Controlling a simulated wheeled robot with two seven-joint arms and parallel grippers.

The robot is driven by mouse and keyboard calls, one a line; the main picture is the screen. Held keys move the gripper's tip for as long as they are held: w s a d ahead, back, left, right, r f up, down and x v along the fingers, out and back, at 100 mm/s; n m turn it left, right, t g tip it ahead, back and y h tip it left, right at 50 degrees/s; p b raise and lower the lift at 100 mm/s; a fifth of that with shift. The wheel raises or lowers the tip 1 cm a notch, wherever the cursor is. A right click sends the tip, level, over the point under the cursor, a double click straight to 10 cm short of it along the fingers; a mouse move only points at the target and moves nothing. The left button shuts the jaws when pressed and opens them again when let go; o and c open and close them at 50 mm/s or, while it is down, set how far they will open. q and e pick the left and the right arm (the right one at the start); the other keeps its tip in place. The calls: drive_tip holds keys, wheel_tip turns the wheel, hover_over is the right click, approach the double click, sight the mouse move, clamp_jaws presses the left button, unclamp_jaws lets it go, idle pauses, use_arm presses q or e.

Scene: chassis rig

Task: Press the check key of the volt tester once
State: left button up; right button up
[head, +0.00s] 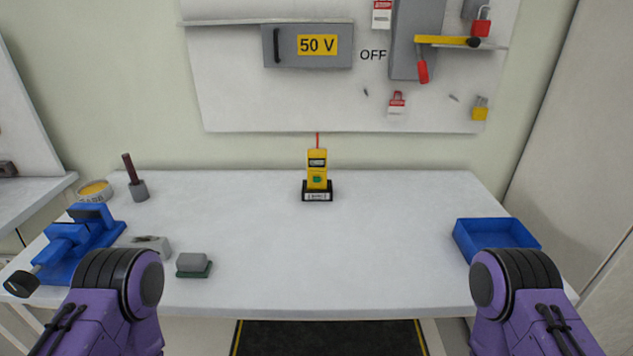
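The volt tester (317,165) is a yellow handheld unit with a red probe tip on top. It stands upright in a small black holder (317,197) with a white label, at the back middle of the white bench. A dark display shows on its upper part, and a green key (317,180) shows below the display. My two purple arms come in at the lower left and lower right, both well short of the tester. Neither gripper's fingers can be seen.
The middle of the bench (330,250) is clear. A blue vise (80,240), a grey-green block (193,264) and a tape roll (95,191) are at left. A blue tray (494,238) is at right.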

clamp_jaws()
idle(1.5)
